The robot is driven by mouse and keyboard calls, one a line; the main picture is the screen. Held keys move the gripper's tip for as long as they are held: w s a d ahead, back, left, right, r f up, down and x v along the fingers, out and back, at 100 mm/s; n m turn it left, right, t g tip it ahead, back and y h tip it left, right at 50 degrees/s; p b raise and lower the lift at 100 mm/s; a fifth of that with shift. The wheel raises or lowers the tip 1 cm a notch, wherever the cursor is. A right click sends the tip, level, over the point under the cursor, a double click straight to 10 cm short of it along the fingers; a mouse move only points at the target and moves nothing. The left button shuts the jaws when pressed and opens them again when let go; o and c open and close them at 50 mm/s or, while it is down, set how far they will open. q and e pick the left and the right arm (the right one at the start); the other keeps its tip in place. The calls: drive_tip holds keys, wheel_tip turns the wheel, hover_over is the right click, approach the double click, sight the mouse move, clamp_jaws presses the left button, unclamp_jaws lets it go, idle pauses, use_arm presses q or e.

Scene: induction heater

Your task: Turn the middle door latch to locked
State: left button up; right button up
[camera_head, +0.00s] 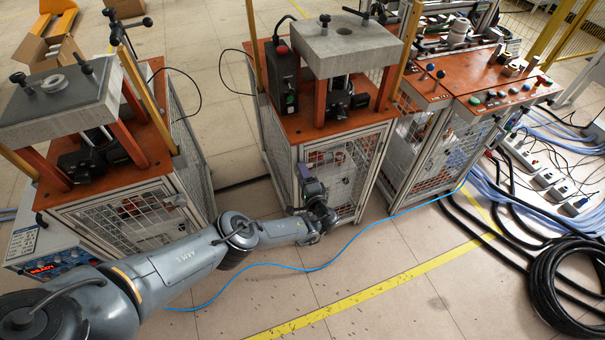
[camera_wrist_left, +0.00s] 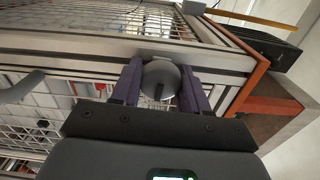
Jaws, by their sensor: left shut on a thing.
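The middle machine's mesh door (camera_head: 342,168) stands below its orange top, in a silver frame, and looks closed. My left gripper (camera_head: 306,178) is at the left side of this door, in front of the frame. In the left wrist view, the purple fingers of my left gripper (camera_wrist_left: 161,74) are closed around a round grey latch knob (camera_wrist_left: 159,76) on the silver frame. A dark ridge shows on the knob's lower part. Whether the latch stands at locked cannot be told. In the head view the gripper hides the latch. My right gripper is not in view.
Similar caged machines stand to the left (camera_head: 125,215) and right (camera_head: 435,145). A blue hose (camera_head: 345,255) crosses the floor below my left arm. Black cables (camera_head: 560,290) lie coiled at right. The floor in front of the middle door is otherwise mostly clear.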

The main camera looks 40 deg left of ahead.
use_arm(q)
drive_tip(key=shift+n, duration=0.4)
drive_tip(key=o, duration=1)
drive_tip(key=shift+p+v, duration=2)
drive_tip(key=shift+v, duration=3.4)
